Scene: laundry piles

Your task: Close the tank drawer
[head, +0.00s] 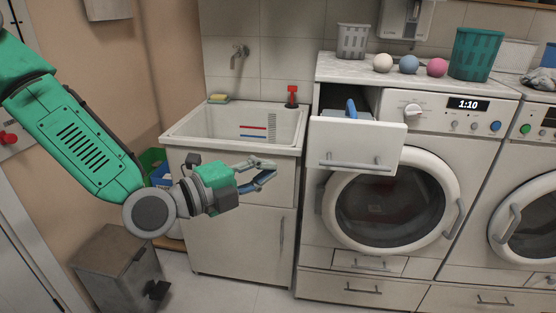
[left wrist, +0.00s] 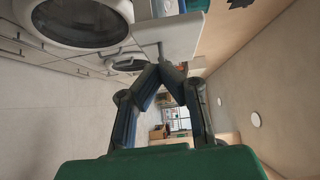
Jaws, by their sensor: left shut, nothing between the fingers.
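The tank drawer (head: 355,146) is a white box with a grey bar handle at the upper left of the near washing machine (head: 463,155). It is pulled out, and its inside shows behind the front panel with a blue part (head: 351,108) in it. My left gripper (head: 273,172) is in front of the sink cabinet, left of the drawer front and a little lower, apart from it. Its fingers meet at the tips, empty. In the left wrist view the shut fingertips (left wrist: 165,70) lie just below a white panel (left wrist: 170,38) that looks like the drawer front. My right gripper is out of view.
A sink (head: 235,130) on a white cabinet stands left of the machine. Several balls, a grey basket (head: 352,41) and a green basket (head: 476,54) are on the worktop. A round door (head: 390,200) is below the drawer. A grey bin (head: 115,270) stands at lower left.

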